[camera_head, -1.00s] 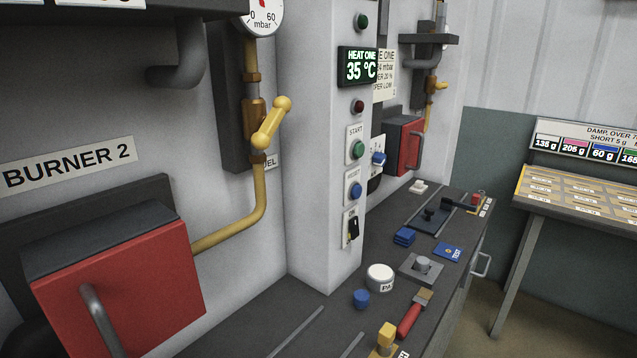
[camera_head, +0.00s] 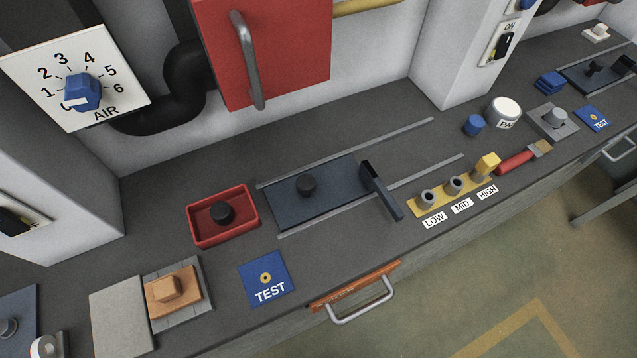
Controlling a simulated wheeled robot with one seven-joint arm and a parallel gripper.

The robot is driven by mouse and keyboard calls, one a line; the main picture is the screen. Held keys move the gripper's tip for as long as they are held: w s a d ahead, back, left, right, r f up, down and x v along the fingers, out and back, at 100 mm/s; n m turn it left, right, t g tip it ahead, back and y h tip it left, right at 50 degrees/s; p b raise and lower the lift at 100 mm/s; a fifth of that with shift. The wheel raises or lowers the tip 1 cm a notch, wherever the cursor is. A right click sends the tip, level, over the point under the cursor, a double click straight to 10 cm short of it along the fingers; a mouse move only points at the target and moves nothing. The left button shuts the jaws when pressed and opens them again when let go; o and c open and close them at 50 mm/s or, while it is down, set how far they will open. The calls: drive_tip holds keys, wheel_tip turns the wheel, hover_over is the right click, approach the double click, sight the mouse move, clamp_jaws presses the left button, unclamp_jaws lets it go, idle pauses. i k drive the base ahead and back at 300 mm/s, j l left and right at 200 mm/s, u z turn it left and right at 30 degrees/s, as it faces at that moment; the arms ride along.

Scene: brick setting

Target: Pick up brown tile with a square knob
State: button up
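The brown tile (camera_head: 186,310) lies on a grey plate (camera_head: 155,335) at the lower left of the counter. It is an orange-brown slab with a raised square knob (camera_head: 164,288) on top. The tile looks flat, and nothing is on it. My gripper is not in view.
Left of the tile is a flat light grey slab (camera_head: 118,315); right is a blue TEST card (camera_head: 266,278). Behind are a red tray (camera_head: 250,213) with a black knob and a dark sliding plate (camera_head: 325,182) between rails. A drawer handle (camera_head: 362,303) juts from the front edge.

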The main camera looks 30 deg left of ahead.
sight(174, 292)
drive_tip(key=u, duration=1.55)
